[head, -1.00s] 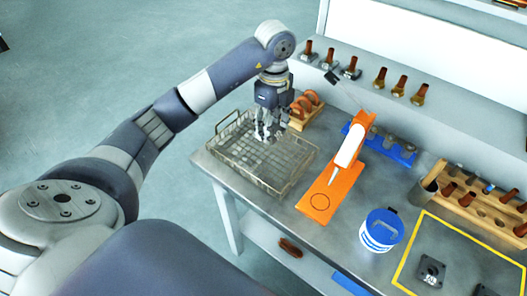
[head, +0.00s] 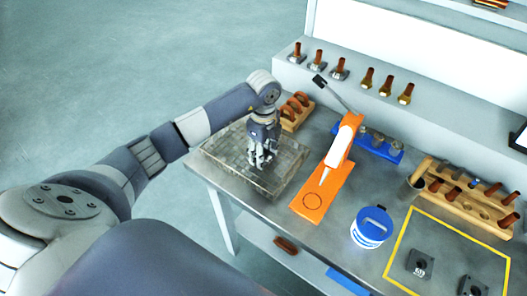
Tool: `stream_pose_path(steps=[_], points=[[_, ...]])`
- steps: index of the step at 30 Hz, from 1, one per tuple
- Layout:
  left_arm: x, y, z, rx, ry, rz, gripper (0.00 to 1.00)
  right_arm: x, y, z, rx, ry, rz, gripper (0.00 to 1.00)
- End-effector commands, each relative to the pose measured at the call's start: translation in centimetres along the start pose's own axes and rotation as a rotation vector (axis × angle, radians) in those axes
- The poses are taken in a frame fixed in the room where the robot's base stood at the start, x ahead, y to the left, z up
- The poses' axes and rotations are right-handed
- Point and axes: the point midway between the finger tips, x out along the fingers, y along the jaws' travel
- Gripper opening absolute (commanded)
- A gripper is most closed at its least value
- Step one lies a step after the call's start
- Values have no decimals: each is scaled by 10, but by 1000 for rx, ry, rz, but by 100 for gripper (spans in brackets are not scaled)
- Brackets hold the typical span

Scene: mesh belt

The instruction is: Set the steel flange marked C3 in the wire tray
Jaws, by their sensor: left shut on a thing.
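The wire tray (head: 232,172) sits at the left end of the workbench, a shallow mesh basket. My left gripper (head: 261,164) points down inside the tray's outline, low over its floor. Its fingers are shut on a small grey metal piece, apparently the steel flange, mostly hidden by the fingers. I cannot read a C3 mark on it, nor tell whether it touches the tray floor. Two dark square flanged pieces, one (head: 420,263) and another (head: 472,287), lie in the yellow outline at lower right; their marks are too small to read. My right gripper is not in view.
An orange stand (head: 323,190) with a white-and-orange tool is right of the tray. A wooden rack (head: 292,119) stands close behind the tray. A blue-and-white tub (head: 371,228), a blue holder (head: 370,149) and a wooden peg rack (head: 462,200) are farther right.

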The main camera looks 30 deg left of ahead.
Motion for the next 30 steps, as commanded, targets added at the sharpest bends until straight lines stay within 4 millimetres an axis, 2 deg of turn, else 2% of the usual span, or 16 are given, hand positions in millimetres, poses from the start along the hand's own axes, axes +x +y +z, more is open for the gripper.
stream_pose_path(steps=[2,3,6,15,18,20,23,30], points=[[2,0,0,0,0,-2,12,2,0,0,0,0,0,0],[3,0,0,0,0,0,49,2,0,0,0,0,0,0],[2,0,0,0,0,0,66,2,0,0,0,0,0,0],[2,0,0,0,0,0,66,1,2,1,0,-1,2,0],[-3,0,0,0,0,0,66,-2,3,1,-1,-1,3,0],[-7,-1,0,1,-1,-3,66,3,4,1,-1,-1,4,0],[-22,-2,0,1,-1,-6,66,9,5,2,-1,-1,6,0],[-76,-1,1,1,-1,-6,66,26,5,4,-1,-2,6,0]])
